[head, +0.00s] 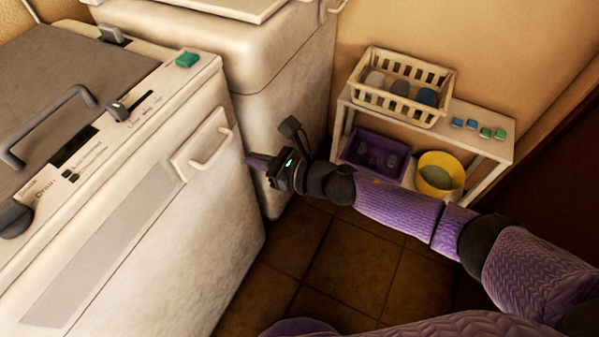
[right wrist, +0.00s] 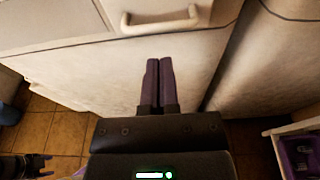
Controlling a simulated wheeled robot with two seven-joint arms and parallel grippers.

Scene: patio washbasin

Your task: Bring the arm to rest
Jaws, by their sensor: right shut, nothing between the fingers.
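My right arm reaches in from the right in the head view. My right gripper (head: 254,161) is in front of the white machine's front face, below and right of its handle. In the right wrist view the two purple fingers (right wrist: 159,82) lie side by side, shut and empty, below the handle (right wrist: 160,20). I cannot tell whether the tips touch the front. A small dark shape with short purple prongs at the lower left of the right wrist view looks like my left gripper (right wrist: 42,165); its opening is unclear.
The white machine (head: 130,225) fills the left, with a second white appliance (head: 285,70) behind. At right a low shelf (head: 485,140) bears a cream basket (head: 400,105) and several small blocks. A purple bin (head: 350,155) and yellow bucket (head: 428,162) sit lower. Tiled floor (head: 330,265) is open between.

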